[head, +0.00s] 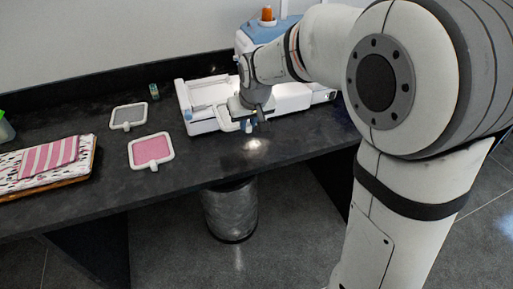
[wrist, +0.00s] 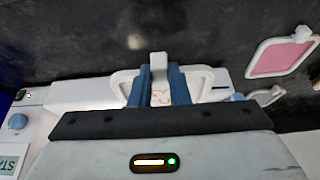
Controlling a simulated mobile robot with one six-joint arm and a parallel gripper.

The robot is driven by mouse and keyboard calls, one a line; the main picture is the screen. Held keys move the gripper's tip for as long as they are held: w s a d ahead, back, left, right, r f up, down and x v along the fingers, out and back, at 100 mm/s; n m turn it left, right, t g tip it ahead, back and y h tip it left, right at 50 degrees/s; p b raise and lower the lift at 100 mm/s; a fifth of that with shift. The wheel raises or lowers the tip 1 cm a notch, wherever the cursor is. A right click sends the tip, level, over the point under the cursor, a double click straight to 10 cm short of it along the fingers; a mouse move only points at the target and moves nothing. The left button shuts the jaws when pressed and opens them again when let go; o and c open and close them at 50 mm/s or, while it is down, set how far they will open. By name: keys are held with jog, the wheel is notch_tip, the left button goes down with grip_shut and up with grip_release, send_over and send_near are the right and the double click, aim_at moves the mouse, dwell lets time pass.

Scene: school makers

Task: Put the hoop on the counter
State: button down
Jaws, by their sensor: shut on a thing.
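My gripper (head: 249,124) is over the front of the white embroidery machine (head: 198,126), near the counter's front half. In the wrist view its two blue fingers (wrist: 161,85) are shut on the connector tab of a white-framed hoop (wrist: 205,80). The hoop holds white cloth with a small reddish pattern, and the fingers hide part of it. In the head view, the hoop (head: 224,118) shows partly beside my fingers. I cannot tell whether it touches the machine. The black counter (head: 205,165) runs below.
A pink hoop (head: 151,151) and a grey hoop (head: 128,116) lie on the counter left of the machine. A small spool (head: 154,91) stands behind them. Folded cloths (head: 48,158) lie at far left. The counter in front of the machine is bare. A bin (head: 230,210) stands below.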

notch_tip(320, 180, down, 12)
jog(key=shift+r+b, duration=0.15)
jog(key=shift+b, duration=0.35)
jog(key=c, duration=1.4)
grip_release()
